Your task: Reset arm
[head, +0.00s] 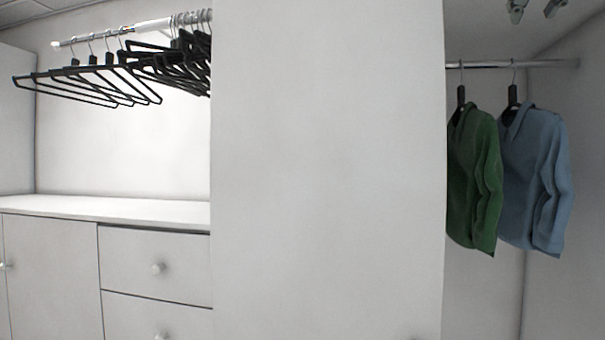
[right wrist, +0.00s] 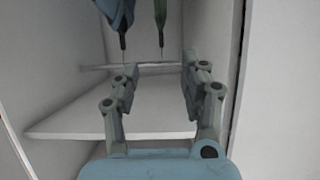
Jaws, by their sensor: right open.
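My right gripper (head: 536,9) shows only at the top right edge of the head view, above the rail with the shirts. In the right wrist view my right gripper (right wrist: 157,75) is open, its two fingers well apart with nothing between them. My left gripper is in neither view. A green shirt (head: 472,180) and a blue shirt (head: 535,180) hang from the rail (head: 545,64) on dark hangers. In the right wrist view, which looks upside down, parts of the blue shirt (right wrist: 118,15) and green shirt (right wrist: 160,14) show beyond the fingers, apart from them.
A wide white panel (head: 328,170) separates the shirts from the left compartment. There, several empty black hangers (head: 110,80) hang on another rail (head: 150,25) above a white counter (head: 110,209) with drawers (head: 155,262). A white board (right wrist: 70,122) crosses the right wrist view behind the fingers.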

